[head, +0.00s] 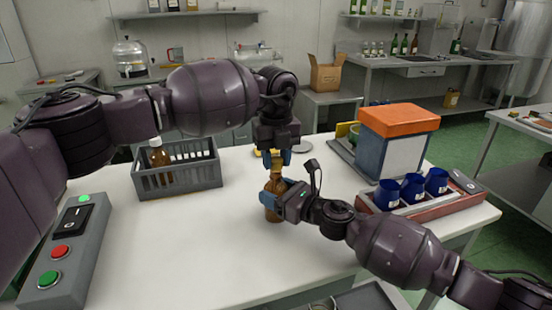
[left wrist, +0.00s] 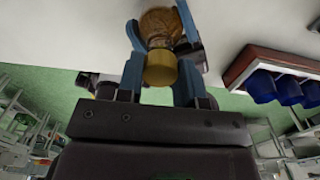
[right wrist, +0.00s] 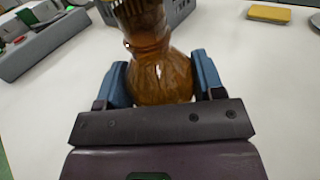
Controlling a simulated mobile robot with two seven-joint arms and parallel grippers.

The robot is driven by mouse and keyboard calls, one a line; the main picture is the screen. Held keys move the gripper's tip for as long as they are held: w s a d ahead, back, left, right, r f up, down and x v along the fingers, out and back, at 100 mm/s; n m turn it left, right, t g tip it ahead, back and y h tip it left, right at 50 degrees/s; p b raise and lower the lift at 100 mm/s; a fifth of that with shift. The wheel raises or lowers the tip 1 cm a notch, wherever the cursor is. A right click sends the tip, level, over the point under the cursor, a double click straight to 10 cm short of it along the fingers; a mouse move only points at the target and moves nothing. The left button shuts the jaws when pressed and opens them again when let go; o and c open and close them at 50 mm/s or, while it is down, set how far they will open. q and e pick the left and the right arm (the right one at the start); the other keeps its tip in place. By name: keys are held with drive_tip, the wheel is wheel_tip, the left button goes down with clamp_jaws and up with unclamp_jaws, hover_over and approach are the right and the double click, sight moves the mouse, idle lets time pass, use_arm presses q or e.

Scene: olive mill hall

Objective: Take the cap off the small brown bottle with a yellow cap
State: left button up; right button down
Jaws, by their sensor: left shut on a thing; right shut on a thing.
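The small brown bottle (head: 273,209) stands upright on the white table, with its yellow cap (head: 277,166) at the top of its neck. My left gripper (head: 277,158) comes from above and is shut on the cap; the cap (left wrist: 160,69) shows between the blue fingers in the left wrist view, with the bottle beyond it. I cannot tell whether the cap is loose. My right gripper (head: 272,196) is shut on the bottle body from the right side, below the cap. In the right wrist view the bottle (right wrist: 160,72) fills the space between the fingers, its top cut off.
A grey crate (head: 181,181) with a brown bottle (head: 159,160) stands left. A red tray (head: 408,205) with blue cups (head: 413,187) and an orange-topped box (head: 397,119) are right. A button box (head: 59,249) is front left. A yellow block (right wrist: 268,14) lies beyond. The table's front middle is clear.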

sight(276, 160)
use_arm(q)
drive_tip(key=shift+r, duration=2)
use_arm(e)
drive_tip(key=shift+c, duration=0.8)
unclamp_jaws()
use_arm(q)
drive_tip(key=r, duration=0.2)
drive_tip(key=r+p, duration=0.1)
drive_tip(key=shift+s, duration=0.25)
use_arm(e)
drive_tip(key=v, duration=1)
drive_tip(key=shift+s+d, duration=0.15)
drive_tip(key=shift+v, duration=0.8)
